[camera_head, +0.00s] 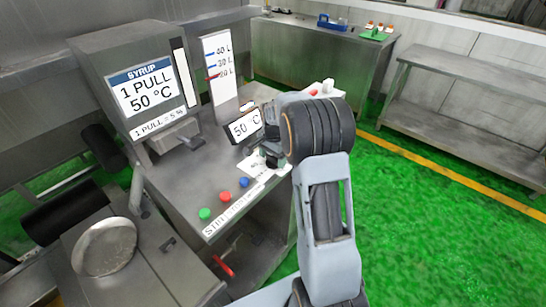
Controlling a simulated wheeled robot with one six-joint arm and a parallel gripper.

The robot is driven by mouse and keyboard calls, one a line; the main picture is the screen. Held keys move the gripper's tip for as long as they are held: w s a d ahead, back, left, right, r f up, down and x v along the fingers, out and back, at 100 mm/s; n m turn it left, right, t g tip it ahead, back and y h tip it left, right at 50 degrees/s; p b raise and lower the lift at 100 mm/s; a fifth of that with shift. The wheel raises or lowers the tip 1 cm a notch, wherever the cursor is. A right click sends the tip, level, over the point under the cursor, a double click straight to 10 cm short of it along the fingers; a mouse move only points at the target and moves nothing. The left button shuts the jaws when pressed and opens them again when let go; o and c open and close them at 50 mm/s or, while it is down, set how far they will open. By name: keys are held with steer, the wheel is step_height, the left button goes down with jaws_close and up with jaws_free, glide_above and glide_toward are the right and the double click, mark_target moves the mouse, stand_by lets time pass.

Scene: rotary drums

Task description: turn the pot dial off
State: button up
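My gripper (268,155) is a small dark shape over the right part of the steel counter, close to a white label plate (257,169). My own wrist and arm cover much of this area. I cannot make out the pot dial; it may be hidden behind my gripper or wrist. A small display (244,126) reading 50 °C stands just left of my gripper. I cannot tell whether the gripper's fingers are open or shut, or whether they touch anything.
Green (205,214), red (225,197) and blue (243,182) buttons line the counter's front edge. A syrup machine (145,80) and a level gauge (219,70) stand behind. A round metal lid (104,247) is at lower left. The green floor (450,230) at right is clear.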

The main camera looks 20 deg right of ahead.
steer(key=c, duration=0.6)
steer(key=shift+n, duration=0.4)
steer(key=n, duration=0.8)
steer(key=shift+a+n, duration=0.1)
steer(key=shift+n, duration=0.2)
steer(key=n, duration=0.4)
steer(key=shift+s+b, duration=0.1)
steer(key=shift+b, duration=0.2)
steer(key=n, duration=0.4)
steer(key=shift+n, duration=0.5)
